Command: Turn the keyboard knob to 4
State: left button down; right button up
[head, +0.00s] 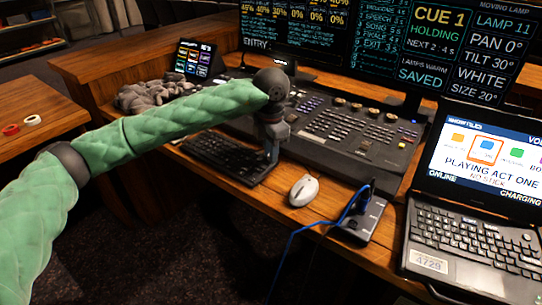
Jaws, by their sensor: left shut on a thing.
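The black keyboard (215,154) lies on the wooden desk in front of the mixing desk. My left gripper (272,158) points down at the keyboard's right end, its fingers shut on the keyboard knob. The fingers hide the knob, so its number or mark cannot be read. My right gripper is not in view.
The mixing desk (345,132) stands right behind my gripper. A white mouse (303,190) lies close to its right, then a small box (361,219) with a blue cable. A laptop (475,235) is at the right. A grey crumpled cloth or cable heap (150,95) lies at the left.

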pick_arm(q)
jog(key=shift+m+b, duration=0.55)
jog(key=shift+m, duration=0.05)
jog(key=c, duration=1.3)
grip_release()
jog(key=shift+r, duration=0.15)
notch_tip(320, 180, up, 8)
jog(key=shift+f, duration=0.25)
